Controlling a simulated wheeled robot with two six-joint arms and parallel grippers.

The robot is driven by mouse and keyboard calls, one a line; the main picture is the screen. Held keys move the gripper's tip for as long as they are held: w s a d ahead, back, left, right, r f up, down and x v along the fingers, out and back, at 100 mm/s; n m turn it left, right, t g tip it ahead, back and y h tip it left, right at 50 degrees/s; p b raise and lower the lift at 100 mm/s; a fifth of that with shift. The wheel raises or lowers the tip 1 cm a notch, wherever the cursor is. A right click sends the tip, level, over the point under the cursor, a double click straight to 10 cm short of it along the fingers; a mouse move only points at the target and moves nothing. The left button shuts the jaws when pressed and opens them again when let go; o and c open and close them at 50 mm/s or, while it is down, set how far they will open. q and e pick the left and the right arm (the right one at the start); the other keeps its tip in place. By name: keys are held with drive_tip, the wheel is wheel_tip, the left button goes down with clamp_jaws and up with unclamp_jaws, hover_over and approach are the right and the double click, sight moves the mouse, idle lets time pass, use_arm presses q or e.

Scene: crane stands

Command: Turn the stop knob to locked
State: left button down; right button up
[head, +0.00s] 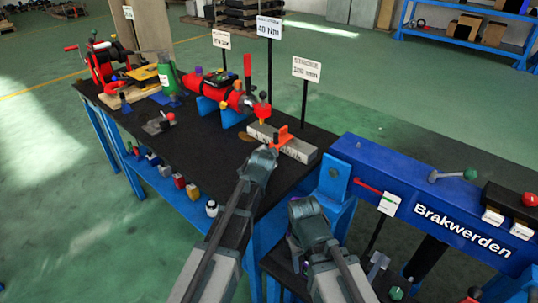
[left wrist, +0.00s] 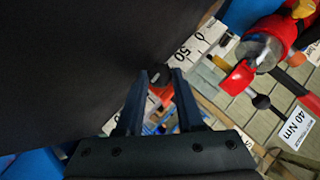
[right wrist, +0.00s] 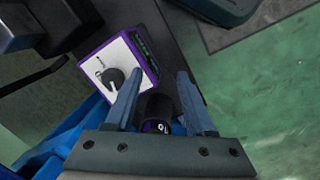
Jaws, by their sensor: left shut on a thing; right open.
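The orange stop (head: 283,137) sits on the grey ruled block (head: 298,150) at the table's front edge. The knob's pointing direction cannot be read. My right gripper (head: 303,205) is open below the table edge. In the right wrist view its fingers (right wrist: 158,85) are beside a purple-edged box with a white face (right wrist: 104,62) and dark dial (right wrist: 112,79).
A red cylinder (head: 228,95) on blue supports stands behind the block. Sign posts (head: 304,90) rise close behind it. A blue bench marked Brakwerden (head: 450,215) is at right. The black table top (head: 205,135) has free room left of the block.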

use_arm(q)
drive_tip(key=c, duration=0.5)
unclamp_jaws()
drive_tip(key=shift+a, duration=0.1)
drive_tip(key=shift+c, duration=0.2)
